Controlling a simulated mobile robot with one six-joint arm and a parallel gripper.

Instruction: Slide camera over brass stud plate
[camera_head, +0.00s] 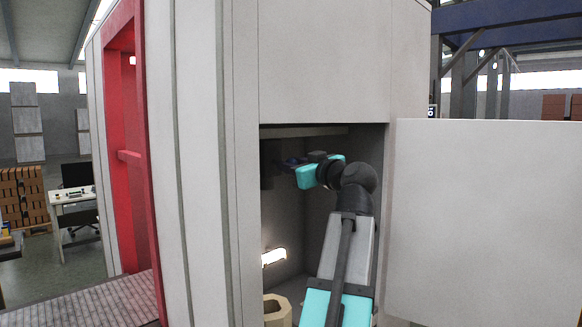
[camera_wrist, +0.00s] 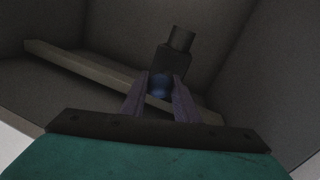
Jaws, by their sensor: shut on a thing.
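My gripper (camera_head: 281,162) reaches into the upper part of an open cabinet compartment in the head view. In the wrist view my gripper (camera_wrist: 161,80) has its two fingers closed on a small blue rounded part. A dark boxy body with a short cylinder on top, seemingly the camera (camera_wrist: 176,56), sits just beyond the fingertips and appears joined to that part. In the head view the held thing is small, dark and partly hidden in shadow. I cannot make out the brass stud plate in either view.
A pale rail (camera_wrist: 95,72) crosses the compartment behind the fingers. The cabinet door (camera_head: 485,220) stands open at the right. A lit lamp (camera_head: 273,257) and a tan hollow block (camera_head: 277,309) are low inside. The side walls are close to my arm.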

